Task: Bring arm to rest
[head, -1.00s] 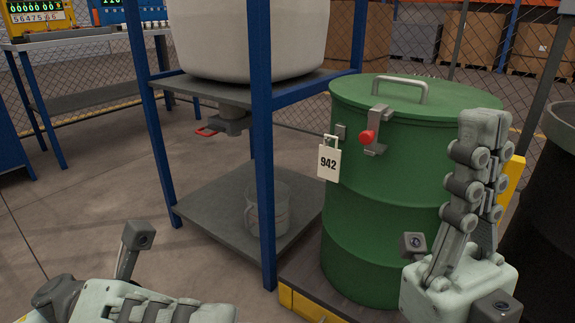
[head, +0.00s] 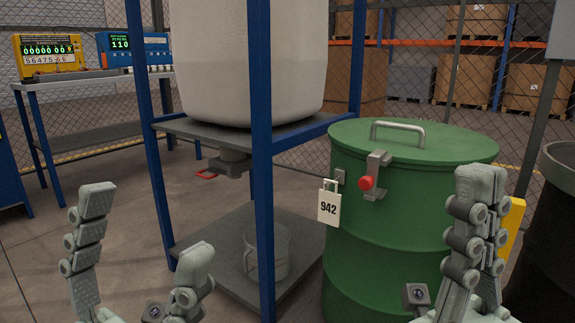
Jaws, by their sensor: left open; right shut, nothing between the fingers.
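My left gripper (head: 143,232) is at the lower left of the head view, pointing up, its two fingers spread wide with nothing between them. It is in front of the blue-framed stand and apart from it. My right gripper (head: 483,185) is at the lower right, pointing up, its fingers together and holding nothing. It overlaps the right side of the green drum in the picture; I cannot tell how far apart they are.
The green drum (head: 380,250) has a closed lid, a red-knobbed latch (head: 368,182) and a tag reading 942 (head: 328,206). A blue stand (head: 262,180) holds a white tank (head: 245,60) above a clear jug (head: 268,252). A dark barrel (head: 550,220) stands right. Open floor lies left.

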